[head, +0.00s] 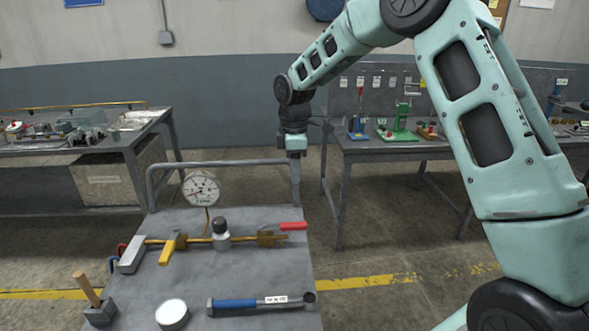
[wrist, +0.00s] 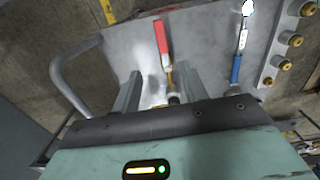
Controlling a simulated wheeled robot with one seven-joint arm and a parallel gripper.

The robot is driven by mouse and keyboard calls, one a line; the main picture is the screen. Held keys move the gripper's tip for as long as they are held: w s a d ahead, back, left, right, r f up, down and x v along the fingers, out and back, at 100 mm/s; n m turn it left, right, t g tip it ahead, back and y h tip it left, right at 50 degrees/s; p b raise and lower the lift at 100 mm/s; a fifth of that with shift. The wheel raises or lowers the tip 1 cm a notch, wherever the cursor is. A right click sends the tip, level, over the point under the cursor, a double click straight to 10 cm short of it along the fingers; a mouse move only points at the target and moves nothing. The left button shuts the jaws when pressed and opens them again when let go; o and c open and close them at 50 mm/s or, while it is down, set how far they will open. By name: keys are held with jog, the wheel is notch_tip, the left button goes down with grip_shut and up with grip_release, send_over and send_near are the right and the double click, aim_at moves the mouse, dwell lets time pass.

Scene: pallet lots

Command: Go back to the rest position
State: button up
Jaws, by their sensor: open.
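My gripper (head: 296,158) hangs from the pale green arm above the right rear edge of the grey cart top (head: 245,275). In the wrist view its two grey fingers (wrist: 157,88) stand apart with nothing held between them. A valve with a red lever handle (head: 293,226) lies below on the cart, at the right end of a brass pipe line. The red handle also shows in the wrist view (wrist: 161,37), just beyond the fingers. The fingertips look apart from the valve, but the exact gap is hard to tell.
Workbenches stand behind left (head: 130,139) and right (head: 390,148).

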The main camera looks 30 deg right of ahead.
dwell(0.4)
jog(key=s+a+r+m, duration=0.2)
jog(key=s+a+r, duration=0.2)
jog(key=s+a, duration=1.35)
jog(key=s+f+m, duration=0.1)
jog(key=s+m, duration=0.3)
jog(key=s, duration=1.6)
jog(key=shift+s+a+y, duration=0.3)
jog(key=shift+s+a, duration=0.05)
jog(key=shift+s, duration=0.05)
